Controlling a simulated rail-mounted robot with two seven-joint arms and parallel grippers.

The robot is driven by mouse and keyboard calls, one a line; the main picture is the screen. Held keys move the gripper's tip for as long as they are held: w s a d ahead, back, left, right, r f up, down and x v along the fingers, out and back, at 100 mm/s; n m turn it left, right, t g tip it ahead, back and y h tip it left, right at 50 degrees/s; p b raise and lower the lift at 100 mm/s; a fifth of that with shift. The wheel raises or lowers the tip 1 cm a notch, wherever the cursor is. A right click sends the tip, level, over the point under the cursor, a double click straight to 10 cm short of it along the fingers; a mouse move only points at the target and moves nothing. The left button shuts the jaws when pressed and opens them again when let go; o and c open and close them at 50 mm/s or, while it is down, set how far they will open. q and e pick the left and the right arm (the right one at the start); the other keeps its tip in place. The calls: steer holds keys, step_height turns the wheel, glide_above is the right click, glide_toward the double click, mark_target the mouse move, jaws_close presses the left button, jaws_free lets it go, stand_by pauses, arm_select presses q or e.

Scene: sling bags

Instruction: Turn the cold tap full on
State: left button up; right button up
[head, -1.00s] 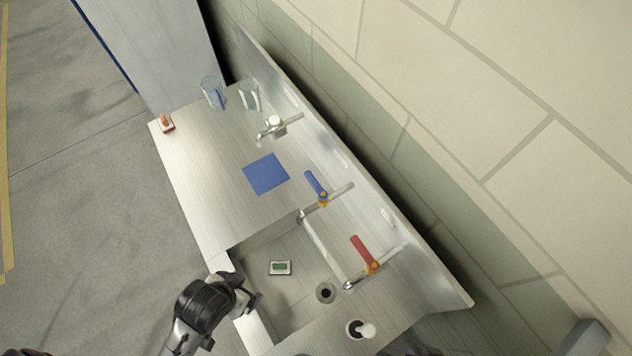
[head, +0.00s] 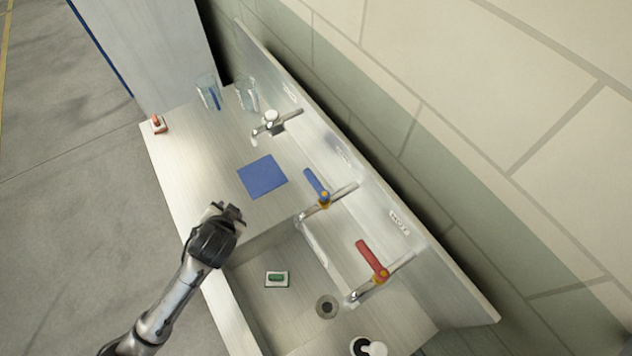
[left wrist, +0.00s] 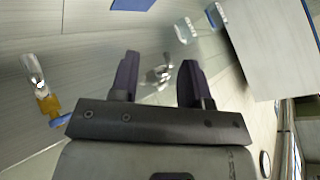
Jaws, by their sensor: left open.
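The cold tap has a blue lever (head: 314,184) and a metal spout (head: 314,212) that reaches over the sink edge. It also shows at the left of the left wrist view, with its blue lever (left wrist: 62,119) and brass-coloured body (left wrist: 48,104). The hot tap with a red lever (head: 370,259) stands to its right and nearer. My left gripper (head: 226,210) is open and empty above the counter's front part, left of the cold tap and apart from it. Its two fingers (left wrist: 158,80) show in the left wrist view. My right gripper is not in view.
The sink basin (head: 245,300) holds a green-and-white sponge (head: 277,279). A blue cloth (head: 262,176) lies on the counter. A third tap (head: 270,125), two clear glasses (head: 208,92) and a red-and-white brush (head: 158,124) are farther back. A backsplash (head: 350,165) runs behind the taps.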

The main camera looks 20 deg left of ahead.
arm_select(q)
steer(key=w+a+r+m+t+y, duration=0.1)
steer(key=w+a+m+t+y, duration=0.15)
steer(key=w+a+t, duration=0.45)
steer(key=m+h, duration=1.8)
steer(key=m, duration=0.2)
glide_toward(314, 174)
steer(key=x, duration=0.7)
steer(key=p+x, duration=0.1)
steer(key=x, duration=0.3)
steer(key=shift+w+a+f, duration=0.1)
steer(key=shift+a+f, duration=0.1)
steer(key=shift+f, duration=0.2)
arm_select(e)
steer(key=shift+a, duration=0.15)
arm_select(q)
steer(key=shift+c, duration=0.3)
jaws_close()
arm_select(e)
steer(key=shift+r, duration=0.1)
